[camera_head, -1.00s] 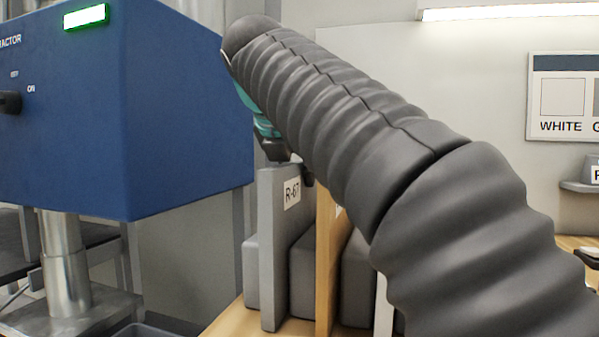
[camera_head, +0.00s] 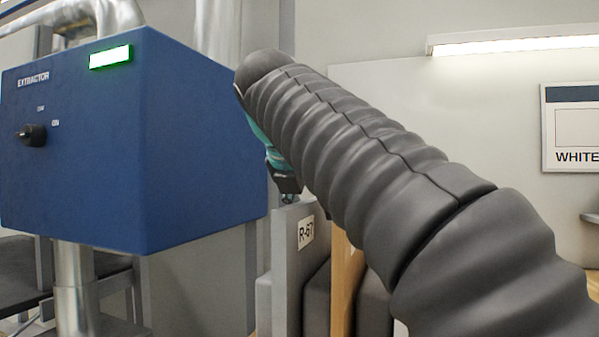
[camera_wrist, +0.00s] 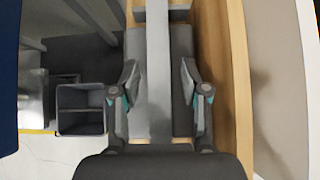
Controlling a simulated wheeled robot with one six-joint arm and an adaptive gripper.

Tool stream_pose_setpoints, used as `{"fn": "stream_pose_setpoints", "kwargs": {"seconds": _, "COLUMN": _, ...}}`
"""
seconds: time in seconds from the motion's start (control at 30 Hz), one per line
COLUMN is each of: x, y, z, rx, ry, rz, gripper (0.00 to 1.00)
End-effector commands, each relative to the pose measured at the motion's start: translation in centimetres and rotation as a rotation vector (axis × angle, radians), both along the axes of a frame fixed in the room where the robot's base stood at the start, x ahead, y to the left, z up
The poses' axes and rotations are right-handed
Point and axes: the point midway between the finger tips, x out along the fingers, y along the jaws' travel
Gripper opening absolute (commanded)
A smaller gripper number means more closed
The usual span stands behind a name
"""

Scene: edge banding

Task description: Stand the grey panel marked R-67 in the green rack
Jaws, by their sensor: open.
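The grey panel marked R-67 (camera_head: 285,265) stands upright among dark grey blocks, its white label facing the head camera. In the wrist view its long narrow top edge (camera_wrist: 158,75) runs up the middle of the picture. My gripper (camera_head: 287,190) is at the panel's top edge in the head view, partly hidden by my arm. In the wrist view my gripper (camera_wrist: 159,82) is open, with one finger on each side of the panel and a gap showing on both sides. The green rack is not in view.
A blue extractor box (camera_head: 190,150) with a lit green sign stands left of the panel. A wooden upright (camera_head: 344,285) stands right of it. The wrist view shows a grey two-part bin (camera_wrist: 80,108) on the floor at left and a wooden edge (camera_wrist: 238,80) at right.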

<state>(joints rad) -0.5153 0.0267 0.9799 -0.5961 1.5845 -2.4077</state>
Motion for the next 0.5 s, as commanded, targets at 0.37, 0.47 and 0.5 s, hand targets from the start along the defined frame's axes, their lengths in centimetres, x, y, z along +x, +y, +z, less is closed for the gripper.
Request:
{"fn": "stream_pose_setpoints", "kwargs": {"seconds": 0.37, "x": -4.5, "y": 2.0, "z": 4.9, "rx": 0.003, "ry": -0.002, "rz": 0.004, "gripper": 0.45}}
{"fn": "stream_pose_setpoints", "kwargs": {"seconds": 0.47, "x": -5.2, "y": 2.4, "z": 5.8, "rx": 0.001, "ry": -0.001, "rz": 0.003, "gripper": 0.45}}
{"fn": "stream_pose_setpoints", "kwargs": {"seconds": 0.5, "x": -5.6, "y": 2.5, "z": 6.2, "rx": 0.001, "ry": -0.003, "rz": 0.004, "gripper": 0.45}}
